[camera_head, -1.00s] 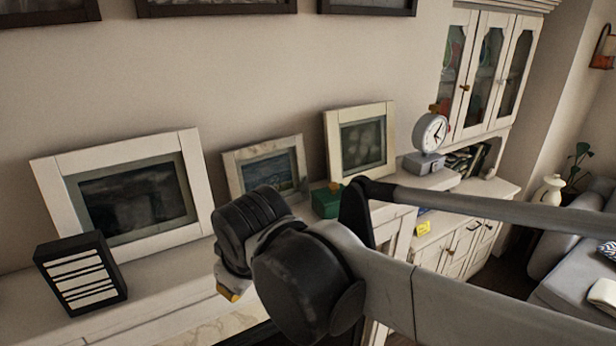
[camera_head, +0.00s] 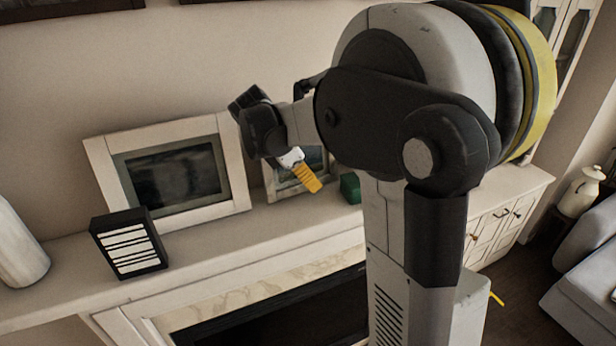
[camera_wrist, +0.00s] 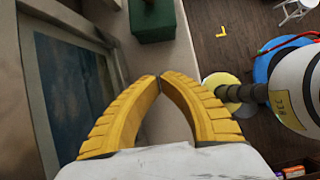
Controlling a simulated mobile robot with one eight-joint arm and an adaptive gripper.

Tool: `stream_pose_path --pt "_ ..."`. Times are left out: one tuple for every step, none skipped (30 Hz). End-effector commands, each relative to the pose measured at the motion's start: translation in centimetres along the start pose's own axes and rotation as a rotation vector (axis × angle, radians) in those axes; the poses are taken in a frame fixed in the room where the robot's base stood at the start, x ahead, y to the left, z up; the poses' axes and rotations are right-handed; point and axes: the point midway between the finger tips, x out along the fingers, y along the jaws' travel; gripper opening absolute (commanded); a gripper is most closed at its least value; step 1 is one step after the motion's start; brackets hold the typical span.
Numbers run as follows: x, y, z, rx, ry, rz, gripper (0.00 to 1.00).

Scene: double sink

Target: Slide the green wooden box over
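The green wooden box (camera_head: 350,188) sits on the white mantel shelf (camera_head: 290,222), partly hidden behind my arm in the head view. In the wrist view the green box (camera_wrist: 156,22) is at the top, on the pale shelf, with a small dark knob or handle on it. My gripper (camera_head: 316,187) shows yellow fingers to the left of the box in the head view. In the wrist view my gripper (camera_wrist: 160,77) has its fingertips together with nothing between them. A gap separates the tips from the box.
A white picture frame (camera_head: 240,165) leans against the wall, with another frame (camera_head: 270,182) behind my gripper. A black-and-white striped block (camera_head: 128,243) and a white vase (camera_head: 15,245) stand further left. The shelf's front edge drops to the wooden floor (camera_wrist: 225,45).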

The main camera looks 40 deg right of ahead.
Motion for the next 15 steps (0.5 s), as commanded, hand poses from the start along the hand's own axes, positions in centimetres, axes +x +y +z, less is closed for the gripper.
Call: stream_pose_path --pt "1.1 0.0 0.1 0.003 0.000 0.000 0.00" --pt "1.8 0.0 0.1 0.004 0.000 0.000 0.00" --pt "2.7 0.0 0.1 0.004 0.000 0.000 0.00" --pt "3.3 0.0 0.1 0.003 0.000 0.000 0.00" --pt "4.0 0.0 0.1 0.003 0.001 0.000 0.00" --pt "4.8 0.0 0.1 0.004 0.001 -0.001 0.00" --pt "5.5 0.0 0.1 0.004 0.001 -0.001 0.00" --pt "6.0 0.0 0.1 0.004 0.001 0.000 0.00" --pt "6.6 0.0 0.3 0.004 0.001 0.000 0.00" --pt "6.7 0.0 0.9 0.004 0.000 0.000 0.00" --pt "6.9 0.0 1.4 0.005 0.001 0.000 0.00" --pt "7.2 0.0 1.9 0.005 0.001 0.000 0.00" --pt "7.4 -0.1 2.2 0.004 0.001 -0.001 0.00" --pt "7.6 0.0 2.5 0.004 0.001 0.000 0.00" --pt "7.8 0.0 2.8 0.004 0.001 0.000 0.00"
